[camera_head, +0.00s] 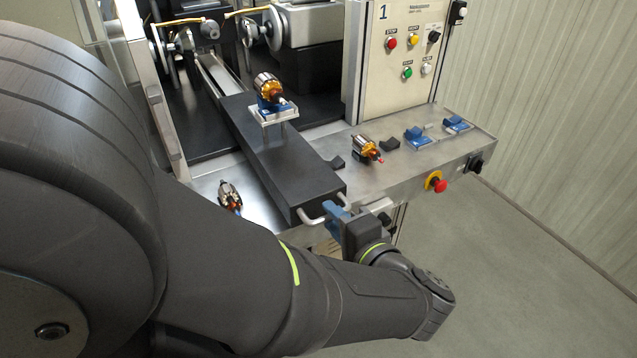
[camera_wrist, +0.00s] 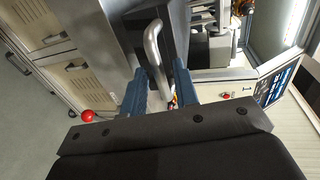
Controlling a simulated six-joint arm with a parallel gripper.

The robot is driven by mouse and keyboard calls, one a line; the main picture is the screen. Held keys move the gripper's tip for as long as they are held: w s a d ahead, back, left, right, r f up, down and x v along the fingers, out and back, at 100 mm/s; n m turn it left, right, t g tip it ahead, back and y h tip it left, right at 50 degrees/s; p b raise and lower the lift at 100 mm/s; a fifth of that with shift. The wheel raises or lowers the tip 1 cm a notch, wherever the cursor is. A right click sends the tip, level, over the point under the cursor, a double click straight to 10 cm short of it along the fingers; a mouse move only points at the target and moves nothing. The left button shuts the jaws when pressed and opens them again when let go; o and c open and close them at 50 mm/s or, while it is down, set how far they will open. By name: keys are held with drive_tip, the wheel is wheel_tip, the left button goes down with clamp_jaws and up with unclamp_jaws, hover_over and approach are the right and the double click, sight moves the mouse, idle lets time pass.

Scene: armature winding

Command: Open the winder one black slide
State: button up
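The black slide (camera_head: 290,165) of winder one runs from the machine toward the front, and its front end reaches the table's front edge. A bent metal handle (camera_head: 311,219) is on its front end. A copper-wound armature (camera_head: 268,88) sits in a blue holder (camera_head: 279,105) on a raised plate on the slide. My gripper (camera_head: 334,207), with blue fingers, is at the handle. In the wrist view, the handle (camera_wrist: 153,45) passes between the two fingers of my gripper (camera_wrist: 160,70), with visible gaps on both sides. Contact is not clear.
A copper armature (camera_head: 366,149) lies right of the slide, and another armature (camera_head: 230,195) lies left of it. Blue holders (camera_head: 416,137) stand farther right. A red emergency button (camera_head: 438,184) is on the table front. A control panel (camera_head: 405,45) marked 1 stands behind.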

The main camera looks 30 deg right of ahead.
drive_tip(key=v, duration=1.5)
drive_tip(key=shift+s, duration=0.35)
drive_tip(key=shift+w+r, duration=0.1)
drive_tip(key=x, duration=1.4)
drive_tip(key=shift+w, duration=0.25)
drive_tip(key=shift+s, duration=0.15)
idle(0.3)
drive_tip(key=v, duration=1.4)
drive_tip(key=shift+x, duration=8.85)
